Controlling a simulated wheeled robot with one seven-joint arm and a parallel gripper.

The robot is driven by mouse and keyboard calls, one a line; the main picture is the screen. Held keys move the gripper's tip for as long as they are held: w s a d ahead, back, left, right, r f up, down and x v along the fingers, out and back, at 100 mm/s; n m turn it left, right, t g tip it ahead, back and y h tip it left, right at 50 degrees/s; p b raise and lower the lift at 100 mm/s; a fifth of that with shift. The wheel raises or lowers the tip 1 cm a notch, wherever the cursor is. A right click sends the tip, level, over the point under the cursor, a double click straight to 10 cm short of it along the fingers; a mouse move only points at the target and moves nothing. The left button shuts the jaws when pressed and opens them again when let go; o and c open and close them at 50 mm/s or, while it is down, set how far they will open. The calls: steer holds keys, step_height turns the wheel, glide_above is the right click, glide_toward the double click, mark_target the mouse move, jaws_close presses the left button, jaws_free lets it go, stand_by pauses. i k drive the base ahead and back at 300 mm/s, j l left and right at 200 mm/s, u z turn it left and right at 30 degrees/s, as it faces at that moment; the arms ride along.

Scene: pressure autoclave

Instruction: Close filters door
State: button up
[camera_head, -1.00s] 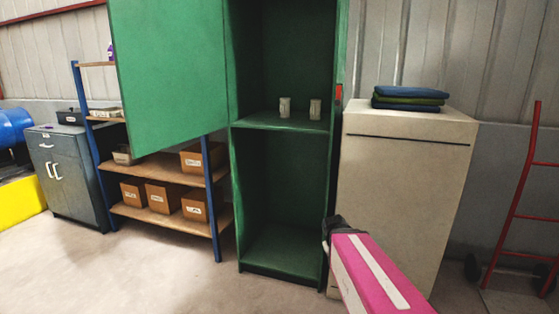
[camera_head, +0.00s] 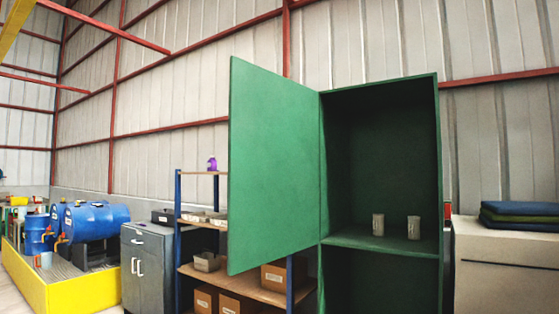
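The green filters cabinet (camera_head: 437,180) stands right of the middle in the head view. Its door (camera_head: 273,165) is hinged on the cabinet's left side and swung wide open to the left. Two pale cylindrical filters, one at left (camera_head: 378,225) and one at right (camera_head: 414,228), stand upright on the cabinet's middle shelf (camera_head: 370,240). The lower compartment is partly cut off by the bottom of the picture. My gripper is not in this view.
A blue-posted shelf rack (camera_head: 178,235) with boxes stands behind and below the open door. A grey cabinet (camera_head: 147,270) and blue drums (camera_head: 95,222) in a yellow-edged tray (camera_head: 85,292) are at left. A beige cabinet (camera_head: 500,270) with folded cloths (camera_head: 520,213) is at right.

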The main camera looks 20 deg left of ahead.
mark_target(274, 175)
steer(key=i+j+z, duration=0.15)
steer(key=j, duration=0.55)
steer(key=j+z, duration=0.2)
steer(key=j, duration=0.5)
steer(key=j+z, duration=0.15)
steer(key=j, duration=0.6)
steer(key=j+z, duration=0.15)
steer(key=j, duration=0.55)
steer(key=k+j+z, duration=0.2)
steer(key=j, duration=0.55)
steer(key=j+z, duration=0.15)
steer(key=j, duration=0.55)
steer(key=k, duration=0.05)
